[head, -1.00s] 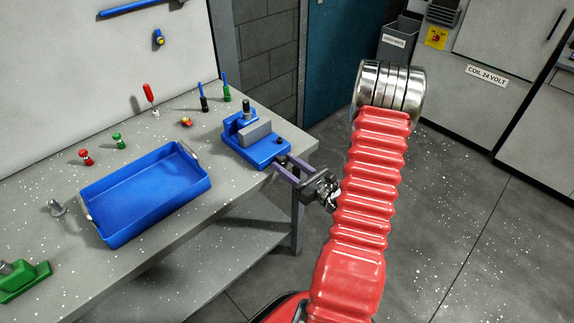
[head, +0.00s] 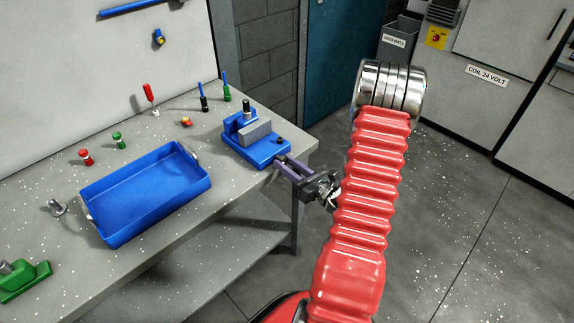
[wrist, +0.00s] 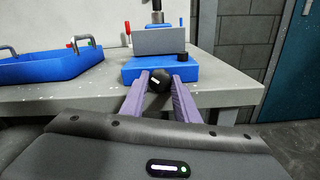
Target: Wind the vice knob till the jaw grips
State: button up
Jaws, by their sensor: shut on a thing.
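The blue vice (head: 265,153) stands at the right end of the bench, with a grey block (head: 256,131) on it and a metal post behind. The wrist view shows the vice (wrist: 138,72) and block (wrist: 160,41) straight ahead. A black knob (wrist: 158,80) with a white mark is at the vice's front, between my fingers. My gripper (head: 286,163) reaches in from the right and is shut on the knob; its two purple fingers flank it in the wrist view (wrist: 159,84). The head view does not show the knob clearly. I cannot tell whether the jaw touches the block.
A blue tray (head: 148,232) with metal handles lies left of the vice. Red, green and blue-handled small items stand behind it on the bench (head: 235,188). A green object (head: 22,280) is at the near left. Open floor lies right of my arm.

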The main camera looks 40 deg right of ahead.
jog(key=o, duration=1.1)
jog(key=shift+s, duration=0.15)
jog(key=shift+s+d, duration=0.2)
jog(key=shift+s, duration=6.55)
